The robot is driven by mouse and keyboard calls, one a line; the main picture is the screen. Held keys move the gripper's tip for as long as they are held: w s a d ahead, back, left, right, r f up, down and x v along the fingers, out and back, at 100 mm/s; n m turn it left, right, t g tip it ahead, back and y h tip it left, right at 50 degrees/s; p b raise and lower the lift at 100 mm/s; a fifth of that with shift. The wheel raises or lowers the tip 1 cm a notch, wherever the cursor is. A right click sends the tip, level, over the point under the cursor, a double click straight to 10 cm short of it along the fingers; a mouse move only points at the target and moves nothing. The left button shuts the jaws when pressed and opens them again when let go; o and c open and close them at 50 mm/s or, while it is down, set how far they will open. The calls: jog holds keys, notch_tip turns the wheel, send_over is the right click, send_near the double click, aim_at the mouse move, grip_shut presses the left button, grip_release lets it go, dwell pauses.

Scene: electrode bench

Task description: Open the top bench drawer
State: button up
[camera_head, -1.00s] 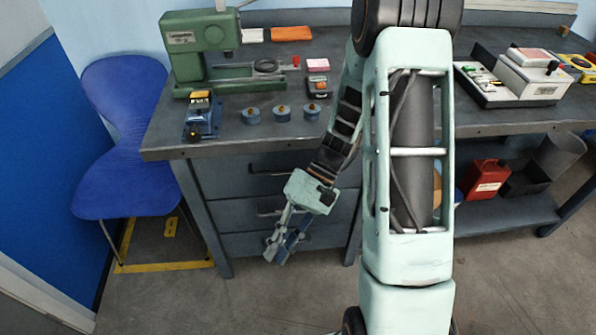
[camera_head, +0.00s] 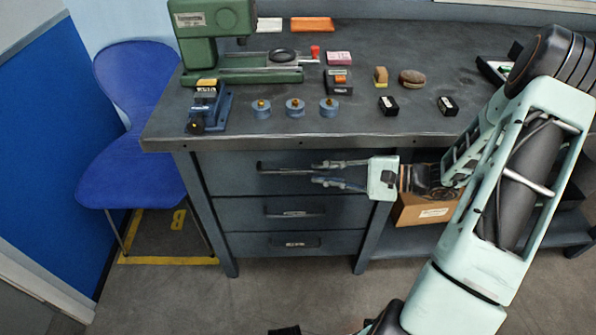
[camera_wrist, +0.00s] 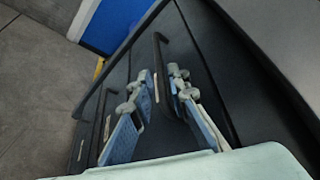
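The top bench drawer (camera_head: 225,180) is the uppermost of three dark grey fronts under the bench's left part. It looks flush with the bench frame. Its dark bar handle (camera_head: 272,170) shows to the left of my fingertips. My gripper (camera_head: 314,173) reaches in from the right, with its fingers pointing left along the drawer front. In the wrist view, my gripper (camera_wrist: 161,73) is open, with a finger on each side of the handle (camera_wrist: 159,50). Gaps show between the fingers and the bar; I cannot tell whether either finger touches it.
Two lower drawers with handles (camera_head: 294,212) are below. A blue chair (camera_head: 130,180) stands left of the bench. A cardboard box (camera_head: 425,212) sits on the shelf under my forearm. Floor in front of the drawers (camera_head: 300,280) is clear.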

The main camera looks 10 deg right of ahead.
aim_at(302, 172)
jog(key=x, duration=0.7)
jog(key=shift+b, duration=0.35)
grip_shut()
